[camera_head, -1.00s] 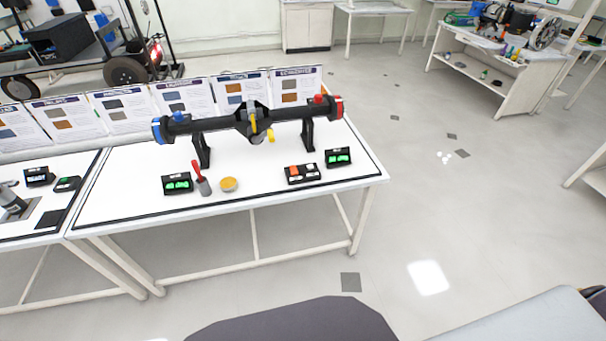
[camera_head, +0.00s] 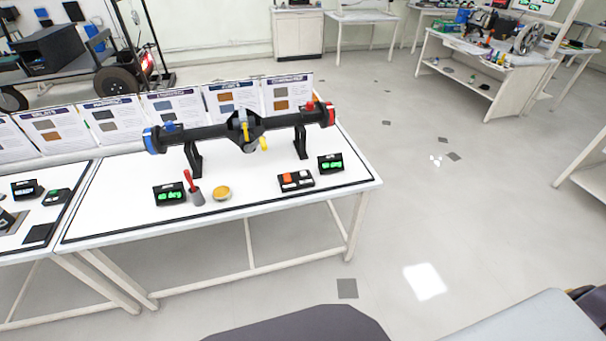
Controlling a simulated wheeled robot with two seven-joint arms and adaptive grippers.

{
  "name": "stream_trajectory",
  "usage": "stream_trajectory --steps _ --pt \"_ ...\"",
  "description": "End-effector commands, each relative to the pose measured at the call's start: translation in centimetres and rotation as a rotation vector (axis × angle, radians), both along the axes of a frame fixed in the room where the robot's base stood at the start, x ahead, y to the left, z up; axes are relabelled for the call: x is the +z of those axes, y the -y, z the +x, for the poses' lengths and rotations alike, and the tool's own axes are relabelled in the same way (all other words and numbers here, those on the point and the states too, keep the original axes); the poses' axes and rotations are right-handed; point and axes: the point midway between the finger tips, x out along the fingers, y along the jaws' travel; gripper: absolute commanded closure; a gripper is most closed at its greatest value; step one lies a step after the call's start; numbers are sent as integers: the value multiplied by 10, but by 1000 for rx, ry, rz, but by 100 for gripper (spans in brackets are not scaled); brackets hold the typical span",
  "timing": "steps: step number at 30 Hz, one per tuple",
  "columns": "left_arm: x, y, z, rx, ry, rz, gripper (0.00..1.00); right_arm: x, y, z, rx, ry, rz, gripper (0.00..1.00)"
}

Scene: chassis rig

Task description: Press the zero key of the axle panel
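The axle panel (camera_head: 296,181) is a small black box with one orange-red key (camera_head: 287,177) and several white keys, lying near the right front of the white table (camera_head: 250,206). I cannot read the key labels at this size, so I cannot tell which is the zero key. A black axle (camera_head: 210,132) with a blue left end and a red right end rests on two stands behind the panel. Two black displays with green digits, the left one (camera_head: 169,194) and the right one (camera_head: 330,163), stand on the table. Neither of my grippers is in view.
Printed boards (camera_head: 226,99) line the table's back edge. Another table with devices adjoins at left. The floor (camera_head: 390,210) right of the table is clear.

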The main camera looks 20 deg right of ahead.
Motion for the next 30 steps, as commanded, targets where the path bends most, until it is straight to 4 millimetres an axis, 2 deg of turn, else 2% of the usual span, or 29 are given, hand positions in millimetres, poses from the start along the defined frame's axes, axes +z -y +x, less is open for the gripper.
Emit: stream_trajectory --steps 1,5,30 --pt "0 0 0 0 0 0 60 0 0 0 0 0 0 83" --pt "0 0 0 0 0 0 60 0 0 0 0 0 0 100" --pt "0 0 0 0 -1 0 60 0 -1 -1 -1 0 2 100"
